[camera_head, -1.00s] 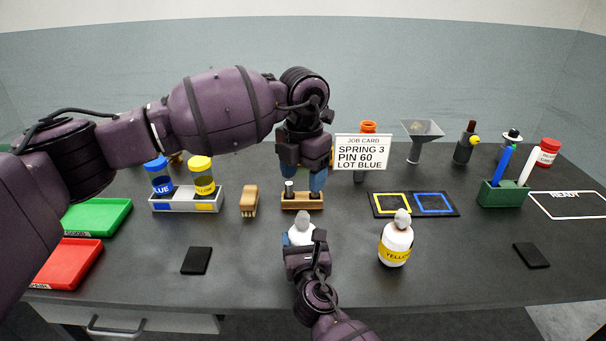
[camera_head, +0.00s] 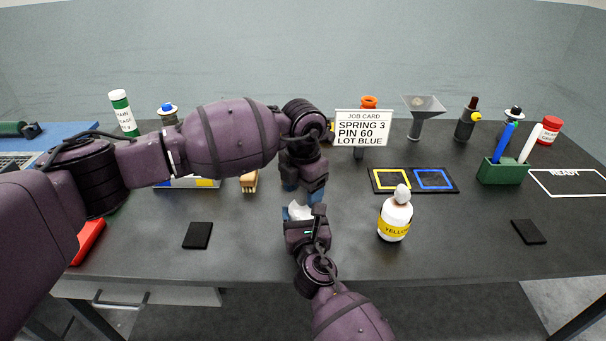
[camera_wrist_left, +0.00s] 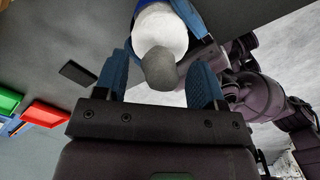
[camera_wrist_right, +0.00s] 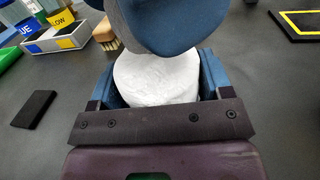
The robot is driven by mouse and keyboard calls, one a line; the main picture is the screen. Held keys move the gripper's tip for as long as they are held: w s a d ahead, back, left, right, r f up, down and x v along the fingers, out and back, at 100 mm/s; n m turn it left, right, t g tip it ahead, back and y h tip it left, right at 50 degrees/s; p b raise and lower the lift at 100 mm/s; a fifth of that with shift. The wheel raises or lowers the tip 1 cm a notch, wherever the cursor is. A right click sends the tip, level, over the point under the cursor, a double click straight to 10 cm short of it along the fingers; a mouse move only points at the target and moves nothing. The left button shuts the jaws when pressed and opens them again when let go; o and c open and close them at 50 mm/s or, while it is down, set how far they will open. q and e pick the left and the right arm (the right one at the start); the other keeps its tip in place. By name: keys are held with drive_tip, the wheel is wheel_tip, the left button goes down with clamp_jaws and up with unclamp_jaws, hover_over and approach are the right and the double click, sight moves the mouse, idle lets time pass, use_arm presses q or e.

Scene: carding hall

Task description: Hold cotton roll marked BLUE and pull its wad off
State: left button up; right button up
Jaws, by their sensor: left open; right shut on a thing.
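A white cotton roll (camera_head: 299,212) stands upright in my right gripper (camera_head: 302,218) at the front middle of the table. My right gripper is shut on it, as the right wrist view shows the roll (camera_wrist_right: 160,80) between the fingers. A grey wad (camera_wrist_left: 160,69) sits on the roll's top. My left gripper (camera_wrist_left: 162,82) is open, its fingers on either side of the wad, apart from it. One left finger (camera_wrist_right: 172,25) hides much of the wad in the right wrist view. The roll's label is not readable. A second roll marked YELLOW (camera_head: 395,220) stands to the right.
A job card (camera_head: 361,129) reads SPRING 3, PIN 60, LOT BLUE. A black pad (camera_head: 198,235) lies to the left and another (camera_head: 528,231) to the right. A mat with yellow and blue squares (camera_head: 412,190) lies behind the YELLOW roll. A brush (camera_head: 249,182) is behind left.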

use_arm(q)
drive_tip(key=shift+f, duration=0.75)
drive_tip(key=c, duration=1.1)
drive_tip(key=shift+r, duration=0.1)
drive_tip(key=shift+r, duration=0.25)
drive_tip(key=shift+r, duration=0.35)
drive_tip(key=shift+r, duration=0.55)
drive_tip(key=shift+r, duration=1.95)
use_arm(e)
drive_tip(key=o, duration=1.3)
